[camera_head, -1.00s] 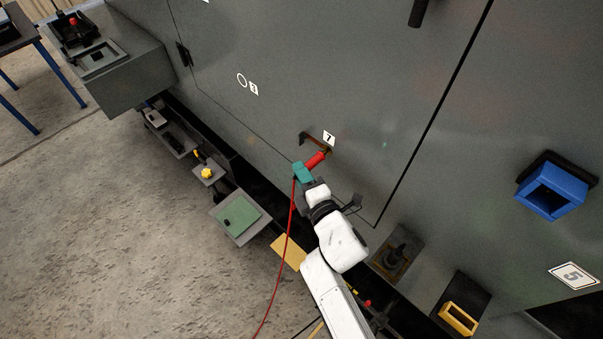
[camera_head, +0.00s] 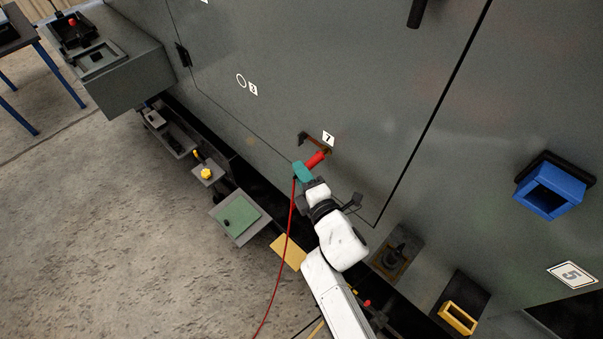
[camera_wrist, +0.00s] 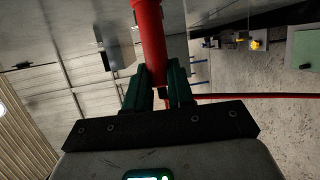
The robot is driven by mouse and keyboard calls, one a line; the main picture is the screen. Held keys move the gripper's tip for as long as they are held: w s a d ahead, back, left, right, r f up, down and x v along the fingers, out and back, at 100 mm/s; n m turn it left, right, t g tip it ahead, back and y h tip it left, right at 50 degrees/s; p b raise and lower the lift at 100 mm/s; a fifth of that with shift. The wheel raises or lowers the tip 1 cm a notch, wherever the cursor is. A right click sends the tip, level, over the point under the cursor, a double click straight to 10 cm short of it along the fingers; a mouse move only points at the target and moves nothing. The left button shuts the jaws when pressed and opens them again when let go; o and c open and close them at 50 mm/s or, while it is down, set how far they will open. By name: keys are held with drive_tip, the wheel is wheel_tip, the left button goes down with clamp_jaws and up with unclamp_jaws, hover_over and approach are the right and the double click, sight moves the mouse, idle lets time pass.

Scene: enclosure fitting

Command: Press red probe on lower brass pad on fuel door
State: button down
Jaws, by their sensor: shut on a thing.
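The red probe (camera_head: 316,159) is held in my gripper (camera_head: 304,171), with its tip against or very near the grey door panel (camera_head: 290,60) just below the label 7 (camera_head: 328,138). I cannot tell whether the tip touches. A thin brown bracket-like part (camera_head: 311,138) sits at the label, running behind the probe's tip. The lower brass pad cannot be made out; the probe may cover it. In the wrist view the red probe (camera_wrist: 152,42) stands between the two green fingers (camera_wrist: 157,92), which are shut on it. Its far end is out of that view.
A red cable (camera_head: 284,245) hangs from the probe to the floor. A green-topped tray (camera_head: 238,219) and a yellow knob (camera_head: 206,174) lie below the door at left. A blue socket (camera_head: 550,190) and a yellow frame (camera_head: 457,318) are at right.

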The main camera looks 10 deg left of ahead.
drive_tip(key=shift+d, duration=0.1)
drive_tip(key=s+a+b, duration=0.4)
drive_tip(key=s+b, duration=0.1)
drive_tip(key=b, duration=0.1)
drive_tip(key=shift+s+a+b, duration=0.2)
drive_tip(key=shift+s+b, duration=0.05)
drive_tip(key=shift+b, duration=0.15)
